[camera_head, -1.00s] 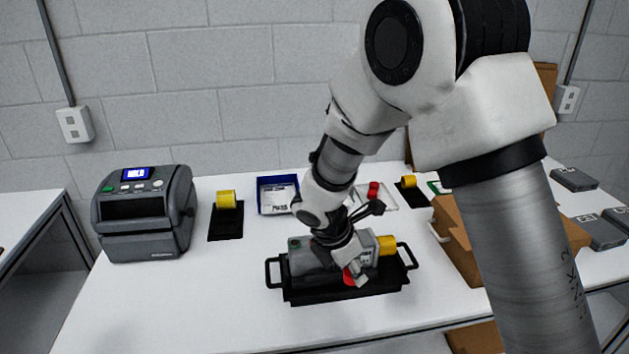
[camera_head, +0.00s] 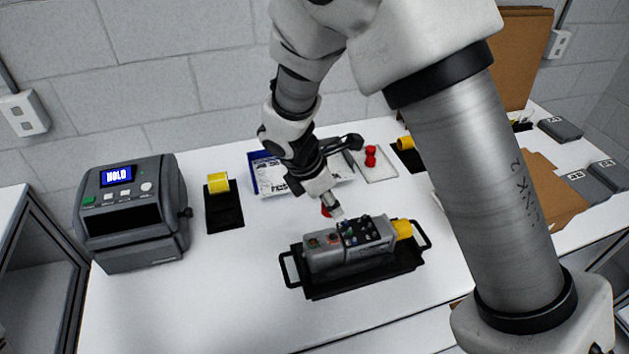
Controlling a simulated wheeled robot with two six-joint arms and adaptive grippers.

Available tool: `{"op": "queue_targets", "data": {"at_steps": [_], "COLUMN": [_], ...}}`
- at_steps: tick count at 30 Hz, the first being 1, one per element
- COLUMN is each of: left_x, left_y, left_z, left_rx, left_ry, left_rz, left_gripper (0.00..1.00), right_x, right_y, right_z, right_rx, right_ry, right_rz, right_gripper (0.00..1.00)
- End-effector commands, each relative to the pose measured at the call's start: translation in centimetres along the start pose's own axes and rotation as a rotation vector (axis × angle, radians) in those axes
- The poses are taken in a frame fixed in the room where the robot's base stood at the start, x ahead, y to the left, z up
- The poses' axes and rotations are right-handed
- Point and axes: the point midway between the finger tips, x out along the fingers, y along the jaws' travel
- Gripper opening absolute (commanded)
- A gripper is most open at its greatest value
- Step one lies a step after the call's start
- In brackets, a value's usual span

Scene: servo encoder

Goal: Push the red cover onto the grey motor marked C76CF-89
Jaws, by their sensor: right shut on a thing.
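The grey motor (camera_head: 345,255) lies in a black tray with handles (camera_head: 350,285). It has a yellow end (camera_head: 402,229) at the right, and small connectors and coloured spots on top. Its marking is too small to read. My right gripper (camera_head: 331,211) points down just behind the motor's upper edge in this view. It is shut on a small red cover (camera_head: 326,211), mostly hidden by the fingers. Whether the cover touches the motor cannot be told. My left gripper is not in view.
A label printer (camera_head: 130,212) reading HOLD stands at left. Two yellow pieces on black pads, a blue bin (camera_head: 254,180) and a pale tray with red pieces (camera_head: 370,156) lie behind. Cardboard and dark grey boxes (camera_head: 600,188) are at right. The front table is clear.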

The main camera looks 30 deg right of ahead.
Motion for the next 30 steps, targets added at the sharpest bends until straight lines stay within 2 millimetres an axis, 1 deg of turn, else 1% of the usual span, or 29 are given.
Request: {"op": "queue_targets", "data": {"at_steps": [5, 21, 27, 30], "left_x": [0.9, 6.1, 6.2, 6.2], "left_y": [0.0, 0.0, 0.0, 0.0], "left_z": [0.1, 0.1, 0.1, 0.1], "left_rx": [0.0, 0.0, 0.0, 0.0], "left_ry": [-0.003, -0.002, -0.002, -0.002], "left_rz": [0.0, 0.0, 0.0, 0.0], "left_gripper": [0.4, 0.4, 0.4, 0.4], "right_x": [0.8, 5.1, 6.0, 6.2], "right_y": [0.0, 0.0, 0.0, 0.0], "right_z": [-0.3, -2.1, -2.5, -2.6], "right_rx": [0.0, 0.0, 0.0, 0.0], "right_ry": [0.0, 0.001, 0.0, 0.0], "right_rz": [0.0, 0.001, 0.0, 0.001], "right_gripper": [0.24, 0.24, 0.24, 0.24]}}
